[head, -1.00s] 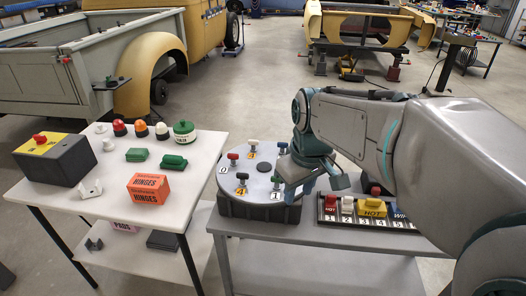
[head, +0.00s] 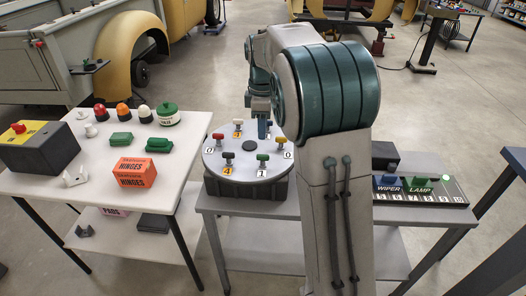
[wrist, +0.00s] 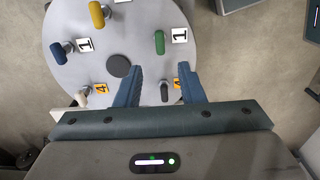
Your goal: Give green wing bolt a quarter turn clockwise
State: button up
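The green wing bolt (head: 262,158) stands on the near right part of a round light-grey disc (head: 245,173), by a label 1. In the wrist view the green wing bolt (wrist: 159,42) lies ahead of the fingertips, between their lines and clear of them. My gripper (wrist: 162,72) is open and empty, pointing down over the disc. In the head view my gripper (head: 262,125) is partly hidden by my arm. A black bolt (wrist: 164,92) by a label 4 shows between the fingers in the picture; whether it is below them I cannot tell exactly.
Other wing bolts ring the disc: yellow (wrist: 97,15), blue (wrist: 62,50), white (wrist: 82,93) and red (head: 218,137). A dark cap (wrist: 119,66) marks its centre. A switch panel (head: 420,190) sits right; a white table (head: 85,180) with boxes and buttons stands left.

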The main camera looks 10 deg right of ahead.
aim_at(263, 155)
notch_tip(263, 155, down, 10)
jog(key=shift+r, duration=0.15)
grip_shut()
